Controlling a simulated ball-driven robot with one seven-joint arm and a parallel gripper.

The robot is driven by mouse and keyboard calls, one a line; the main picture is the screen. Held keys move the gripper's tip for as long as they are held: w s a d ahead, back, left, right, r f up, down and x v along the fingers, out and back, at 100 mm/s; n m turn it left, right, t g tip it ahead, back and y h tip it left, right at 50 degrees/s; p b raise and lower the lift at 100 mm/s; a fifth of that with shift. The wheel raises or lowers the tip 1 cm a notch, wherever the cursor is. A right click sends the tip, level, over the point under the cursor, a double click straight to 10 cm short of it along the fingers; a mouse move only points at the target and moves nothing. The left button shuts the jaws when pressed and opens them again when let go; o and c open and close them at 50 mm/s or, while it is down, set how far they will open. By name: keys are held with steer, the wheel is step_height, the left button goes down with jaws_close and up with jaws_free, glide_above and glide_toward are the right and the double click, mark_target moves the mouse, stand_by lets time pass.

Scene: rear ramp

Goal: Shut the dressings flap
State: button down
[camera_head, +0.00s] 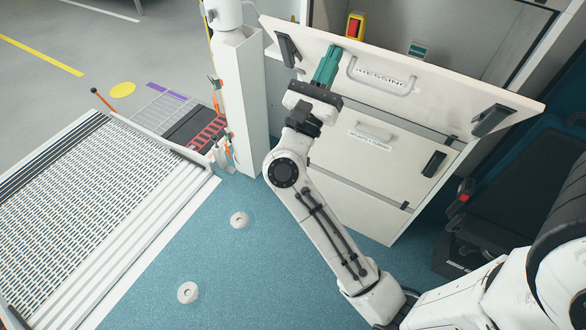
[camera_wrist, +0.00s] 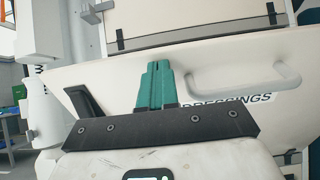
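The dressings flap (camera_head: 440,98) is a long white panel on the cabinet, tilted outward with the compartment open behind its upper edge. It has a grey bar handle (camera_head: 380,78) over a partly hidden label and a black latch at each end. In the wrist view the flap (camera_wrist: 225,65) spans the picture, with its handle (camera_wrist: 245,80) right of my fingers. My gripper (camera_head: 327,66) has green fingers held together with nothing between them. They are at the flap's outer face, left of the handle. I cannot tell whether they touch it.
A lower cabinet panel (camera_head: 340,155) with a handle and label is below the flap. A white post (camera_head: 240,105) stands to the left, and a dark seat (camera_head: 520,180) to the right. A ramp (camera_head: 80,185) lies at left. Blue floor (camera_head: 215,265) is open, with two round fittings.

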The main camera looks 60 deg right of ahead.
steer(key=d+r+y+p, duration=0.3)
steer(key=d+r+p, duration=0.1)
steer(key=d+p, duration=0.5)
steer(key=d+r+y+p, duration=0.3)
steer(key=d+r+p, duration=0.2)
steer(key=d+p, duration=0.5)
steer(key=shift+w+d+p, duration=0.3)
steer(key=shift+w, duration=0.15)
